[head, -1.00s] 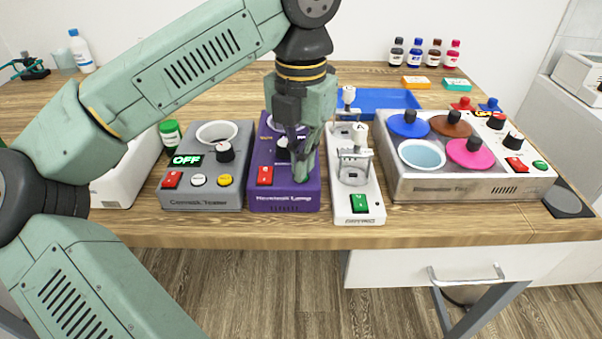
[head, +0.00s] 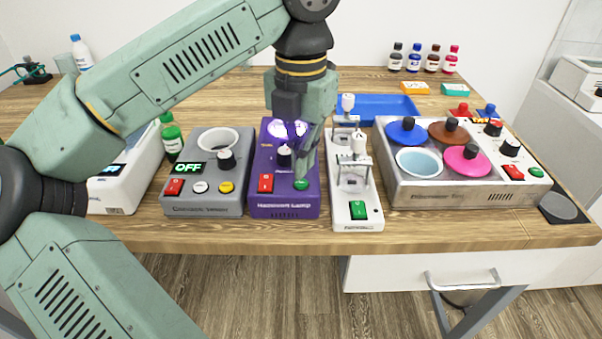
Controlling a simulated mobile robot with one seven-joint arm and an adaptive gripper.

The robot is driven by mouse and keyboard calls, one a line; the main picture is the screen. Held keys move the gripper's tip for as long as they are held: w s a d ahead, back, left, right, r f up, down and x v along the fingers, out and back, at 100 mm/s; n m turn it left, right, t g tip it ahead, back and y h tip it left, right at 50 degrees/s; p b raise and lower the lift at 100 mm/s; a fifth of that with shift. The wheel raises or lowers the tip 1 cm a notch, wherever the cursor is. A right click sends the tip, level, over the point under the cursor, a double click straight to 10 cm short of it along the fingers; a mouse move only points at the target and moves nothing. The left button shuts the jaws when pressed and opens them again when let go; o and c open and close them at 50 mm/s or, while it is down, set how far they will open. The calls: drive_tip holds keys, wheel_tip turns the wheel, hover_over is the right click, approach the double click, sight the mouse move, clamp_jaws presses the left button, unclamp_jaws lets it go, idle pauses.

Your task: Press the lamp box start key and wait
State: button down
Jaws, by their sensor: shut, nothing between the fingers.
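The purple lamp box (head: 284,211) stands near the front edge of the table, between a grey box and a white device. On its front panel are a red switch (head: 265,183), a black knob (head: 284,156) and a green key (head: 301,184). Purple-white light glows at its lamp opening (head: 287,129). My gripper (head: 303,172) is shut and empty, pointing down over the right side of the box, just behind the green key. I cannot tell whether its tips touch the key or the panel. The gripper hides part of the box's back.
The grey tester (head: 206,208) with an "OFF" display is left of the lamp box. The white device (head: 357,222) with upright metal parts is close on the right, beside a bath (head: 450,197) with coloured lids. A blue tray (head: 388,107) lies behind.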

wheel_tip(320, 180, up, 5)
drive_tip(key=p, duration=0.3)
drive_tip(key=shift+r, duration=0.15)
idle(0.5)
